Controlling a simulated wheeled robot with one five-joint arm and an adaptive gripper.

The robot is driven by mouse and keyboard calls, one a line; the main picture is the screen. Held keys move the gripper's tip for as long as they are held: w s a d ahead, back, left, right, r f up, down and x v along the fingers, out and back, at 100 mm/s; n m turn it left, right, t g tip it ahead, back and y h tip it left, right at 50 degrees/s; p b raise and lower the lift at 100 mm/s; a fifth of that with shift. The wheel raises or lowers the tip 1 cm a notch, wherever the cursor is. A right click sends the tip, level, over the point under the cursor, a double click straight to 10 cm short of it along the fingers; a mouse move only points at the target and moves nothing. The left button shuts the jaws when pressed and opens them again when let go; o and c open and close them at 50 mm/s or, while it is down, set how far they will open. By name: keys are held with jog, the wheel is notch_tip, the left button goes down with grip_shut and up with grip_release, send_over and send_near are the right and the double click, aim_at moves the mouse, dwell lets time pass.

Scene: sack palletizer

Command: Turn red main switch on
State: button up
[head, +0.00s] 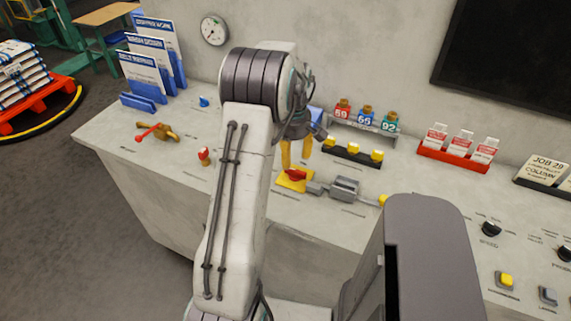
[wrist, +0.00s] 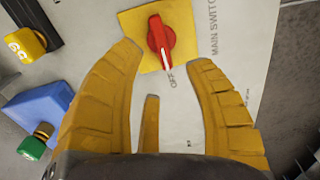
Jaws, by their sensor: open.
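The red main switch (head: 296,175) is a rotary knob on a yellow plate (head: 285,184) on the grey bench. In the wrist view the red knob (wrist: 160,42) has a white line on its handle that points to the word OFF. The label beside it begins MAIN SWITC and is cut off by the picture edge. My gripper (head: 296,153) is open above the switch, fingers pointing down, and looks apart from it. In the wrist view the yellow fingers of my gripper (wrist: 167,58) stand either side of the knob's near end, with nothing between them.
A grey device (head: 344,188) with a lever sits just right of the switch. A red lever valve (head: 157,131) and a small red-topped knob (head: 204,155) are to the left.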

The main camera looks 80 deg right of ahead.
aim_at(292, 168)
jog(key=shift+f, duration=2.6)
jog(key=shift+c, duration=0.2)
grip_shut()
